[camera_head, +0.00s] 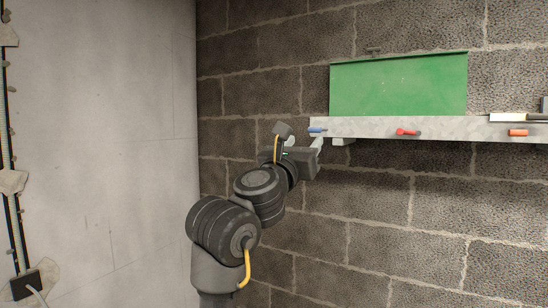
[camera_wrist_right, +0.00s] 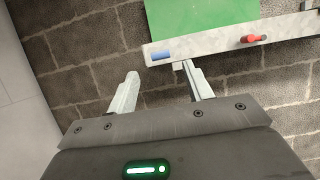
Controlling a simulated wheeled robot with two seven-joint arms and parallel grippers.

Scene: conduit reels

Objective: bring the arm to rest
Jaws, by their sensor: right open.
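My right arm reaches up in the head view, and its gripper (camera_head: 318,145) is at the left end of a light grey ledge (camera_head: 370,125) on the block wall. In the right wrist view the gripper (camera_wrist_right: 160,85) has its two pale fingers spread, with nothing between them. A blue piece (camera_head: 317,130) lies at the left end of the ledge, just beyond the fingers; it also shows in the right wrist view (camera_wrist_right: 161,56). My left gripper is not in view.
A green panel (camera_head: 398,85) stands above the ledge. A pale wall (camera_head: 110,150) is at left, with a conduit run (camera_head: 12,170) and a dark box (camera_head: 33,281). The block wall below the ledge is bare.

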